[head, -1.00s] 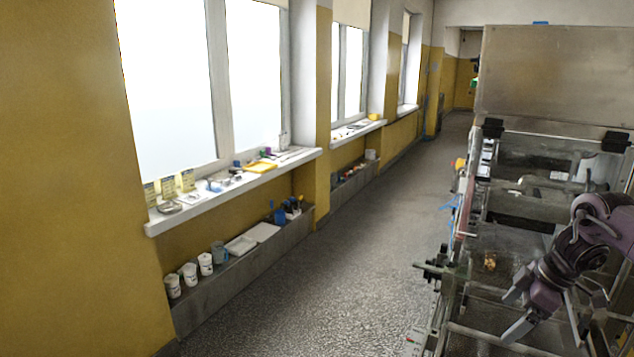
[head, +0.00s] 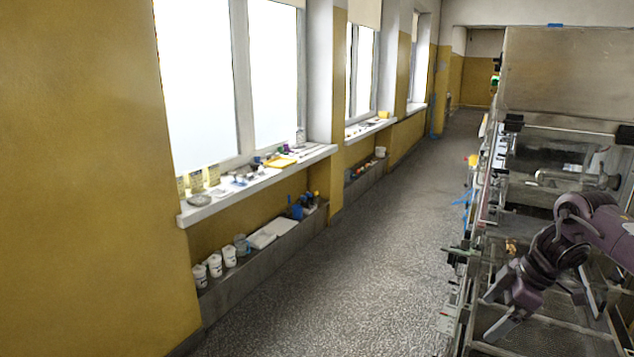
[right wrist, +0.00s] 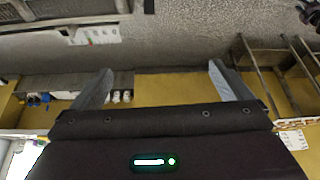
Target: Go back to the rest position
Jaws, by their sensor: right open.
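My right gripper (head: 541,326) is in the lower right of the head view, over the near part of the machine. Its fingers are spread apart and nothing is between them. The right wrist view shows the two grey fingers of the open gripper (right wrist: 158,78) wide apart, with the yellow wall and floor beyond. The metal mesh (head: 545,336) of the machine lies below the right gripper; I cannot tell the gap. A small brown piece (head: 511,247) sits on the machine behind the gripper. My left gripper is not in view.
The machine, with a large metal cover (head: 555,75), fills the right side. A speckled floor aisle (head: 370,235) is open along its left. A window sill (head: 255,184) with small items and a low ledge (head: 262,258) with white cups (head: 215,265) line the yellow wall.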

